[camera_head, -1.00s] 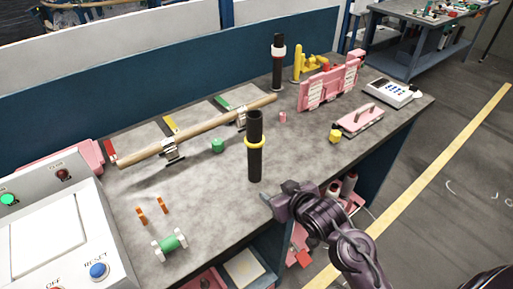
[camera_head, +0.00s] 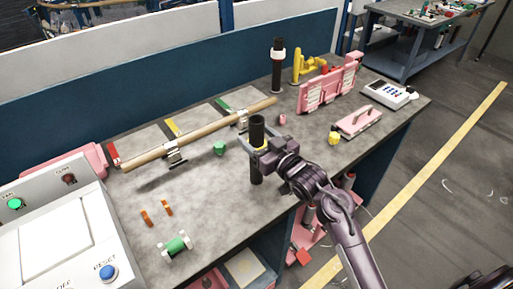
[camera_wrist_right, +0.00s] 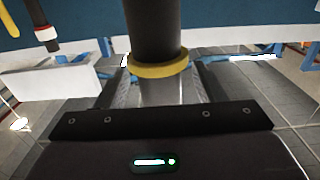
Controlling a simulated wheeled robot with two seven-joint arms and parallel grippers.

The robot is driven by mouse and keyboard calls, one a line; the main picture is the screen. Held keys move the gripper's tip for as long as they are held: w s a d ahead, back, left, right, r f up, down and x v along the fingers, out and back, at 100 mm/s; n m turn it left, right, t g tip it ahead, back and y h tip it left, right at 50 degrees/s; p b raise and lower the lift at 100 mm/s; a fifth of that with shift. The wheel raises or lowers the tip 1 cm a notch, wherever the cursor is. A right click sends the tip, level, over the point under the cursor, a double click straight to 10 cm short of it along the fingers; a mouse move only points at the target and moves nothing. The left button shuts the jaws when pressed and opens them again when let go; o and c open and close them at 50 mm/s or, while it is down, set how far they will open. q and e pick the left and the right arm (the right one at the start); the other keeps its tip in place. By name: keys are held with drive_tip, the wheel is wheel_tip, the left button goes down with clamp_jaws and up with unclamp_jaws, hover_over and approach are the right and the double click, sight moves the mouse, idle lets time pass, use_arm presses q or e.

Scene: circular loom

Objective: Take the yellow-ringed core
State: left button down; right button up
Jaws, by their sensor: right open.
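The yellow-ringed core (camera_head: 257,130) is a black upright cylinder standing on the grey bench, with a yellow ring around it. My right gripper (camera_head: 255,146) is at the core at about ring height, its fingers open to either side of it. In the right wrist view the core (camera_wrist_right: 158,30) rises between the two fingers of the gripper (camera_wrist_right: 158,88), with the yellow ring just above them. Whether a finger touches the core cannot be told. My left gripper is out of view.
A wooden rod (camera_head: 200,135) lies on metal holders behind the gripper. A green piece (camera_head: 219,148), a yellow piece (camera_head: 334,138) and a pink tray (camera_head: 357,122) are on the bench. A control box (camera_head: 50,235) fills the left front.

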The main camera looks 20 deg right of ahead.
drive_tip(key=shift+x, duration=1.15)
clamp_jaws()
